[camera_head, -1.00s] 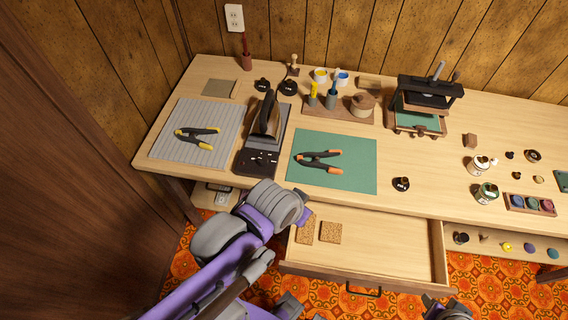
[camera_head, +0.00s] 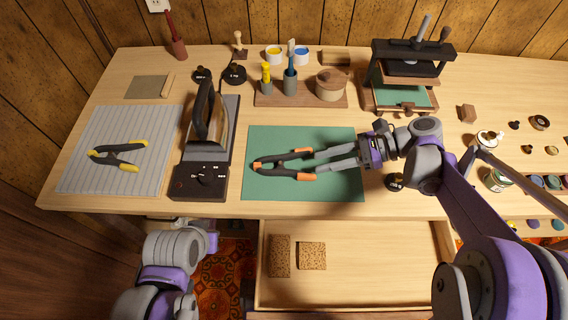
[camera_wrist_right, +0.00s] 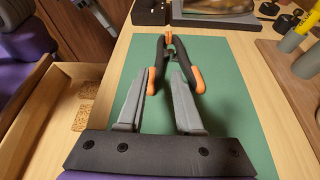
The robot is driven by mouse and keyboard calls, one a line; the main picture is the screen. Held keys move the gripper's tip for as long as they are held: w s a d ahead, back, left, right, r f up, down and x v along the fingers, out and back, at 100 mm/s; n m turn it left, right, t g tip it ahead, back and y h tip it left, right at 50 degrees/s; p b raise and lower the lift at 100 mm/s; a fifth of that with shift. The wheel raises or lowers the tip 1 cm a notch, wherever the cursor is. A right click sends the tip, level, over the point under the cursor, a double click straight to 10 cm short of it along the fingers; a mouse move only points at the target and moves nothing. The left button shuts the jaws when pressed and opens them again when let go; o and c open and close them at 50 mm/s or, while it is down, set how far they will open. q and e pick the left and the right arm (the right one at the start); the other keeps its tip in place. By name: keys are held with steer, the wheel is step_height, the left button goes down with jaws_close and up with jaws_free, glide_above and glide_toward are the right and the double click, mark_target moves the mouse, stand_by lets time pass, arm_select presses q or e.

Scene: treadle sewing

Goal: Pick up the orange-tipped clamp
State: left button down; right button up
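The orange-tipped clamp (camera_head: 280,163) lies on the green mat (camera_head: 262,190), black with orange jaw tips at the left and orange handle ends at the right. My right gripper (camera_head: 318,162) reaches in from the right, open, with its two grey fingers low at the handle ends. In the right wrist view, the fingers (camera_wrist_right: 160,68) are apart and point along the clamp (camera_wrist_right: 172,50). One finger overlaps the near side of each handle; I cannot tell whether they touch. My left arm shows at the lower left, but I cannot make out its fingers.
A yellow-tipped clamp (camera_head: 118,155) lies on the grey ribbed mat (camera_head: 85,178). An iron (camera_head: 203,112) stands on a dark base left of the green mat. A press (camera_head: 408,75) stands behind. The open drawer (camera_head: 375,262) in front holds two cork pieces.

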mark_target(284, 170)
steer(key=shift+w+a+f, duration=0.2)
steer(key=shift+a+f, duration=0.05)
steer(key=shift+a, duration=0.05)
steer(key=x, duration=0.4)
steer(key=shift+s+r+b, duration=0.2)
steer(key=shift+s+b, duration=0.05)
steer(key=shift+b, duration=0.05)
steer(key=shift+b+x, duration=0.6)
steer(key=shift+x, duration=2.5)
jaws_close()
